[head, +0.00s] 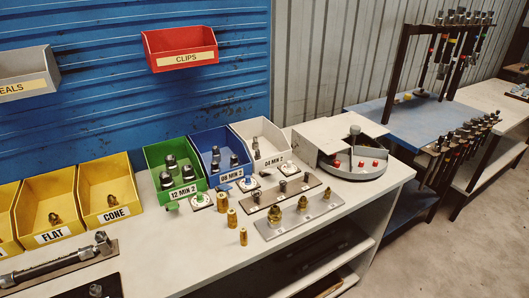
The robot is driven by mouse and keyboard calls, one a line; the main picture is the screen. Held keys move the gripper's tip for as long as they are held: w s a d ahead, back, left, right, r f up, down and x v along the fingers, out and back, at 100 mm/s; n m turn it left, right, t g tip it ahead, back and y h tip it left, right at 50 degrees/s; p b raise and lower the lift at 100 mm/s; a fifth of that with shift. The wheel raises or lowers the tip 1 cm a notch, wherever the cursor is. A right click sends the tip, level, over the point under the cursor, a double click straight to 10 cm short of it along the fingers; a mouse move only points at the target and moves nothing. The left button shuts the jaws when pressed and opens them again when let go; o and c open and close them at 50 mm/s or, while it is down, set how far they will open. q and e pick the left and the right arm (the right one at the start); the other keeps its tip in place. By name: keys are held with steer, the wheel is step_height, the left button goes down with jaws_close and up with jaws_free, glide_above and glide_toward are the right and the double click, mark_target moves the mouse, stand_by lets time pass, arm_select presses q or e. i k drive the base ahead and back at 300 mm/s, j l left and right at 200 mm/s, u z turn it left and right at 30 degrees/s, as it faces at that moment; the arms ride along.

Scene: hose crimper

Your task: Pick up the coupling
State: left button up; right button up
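Dark metal fittings that look like couplings stand in three labelled bins on the bench: the green bin (153,156) marked 12 MIN 2, the blue bin (196,145) marked 08 MIN 2 and the white bin (240,130) marked 04 MIN 2. I see fittings in the green bin (171,164), in the blue bin (216,154) and in the white bin (256,146). Which one is the coupling I cannot tell. Neither gripper is in view.
Yellow bins marked FLAT (40,232) and CONE (100,215) hold brass fittings. Several brass pieces (243,236) stand on the bench. A grey plate (292,228) carries brass fittings. A round machine with red parts (352,176) stands at the right. Bare bench lies front centre.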

mark_target(257, 156)
steer(key=i+l+u, duration=0.15)
steer(key=i+l, duration=0.3)
steer(key=i+l+u, duration=0.15)
steer(key=i+l, duration=0.25)
steer(key=l, duration=0.2)
steer(key=u, duration=1.65)
